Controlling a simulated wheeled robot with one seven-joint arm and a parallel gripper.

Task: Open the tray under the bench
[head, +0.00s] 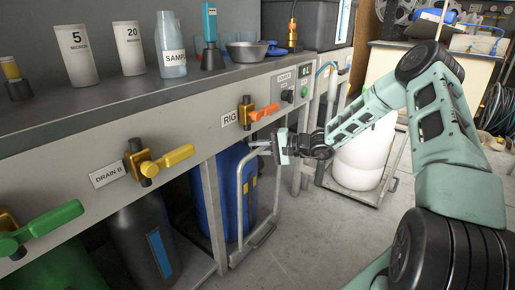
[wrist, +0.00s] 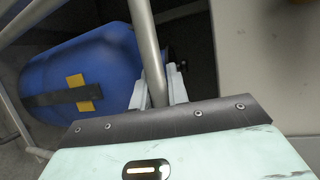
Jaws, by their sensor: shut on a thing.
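The tray (head: 258,240) is a low grey frame on the floor under the bench, at the centre of the head view. A bent tubular handle (head: 241,195) rises from it. The handle's tube also shows in the wrist view (wrist: 147,45). My gripper (head: 264,147) is shut on the upper part of this handle, just below the bench front. In the wrist view, my fingers (wrist: 157,95) sit on both sides of the tube. A blue drum (head: 232,185) stands behind the handle; it appears sideways in the wrist view (wrist: 85,75). The tray's back part is hidden under the bench.
A bench leg (head: 213,200) stands left of the tray. A white container (head: 363,160) on a frame stands to the right. Floor (head: 320,240) in front is clear.

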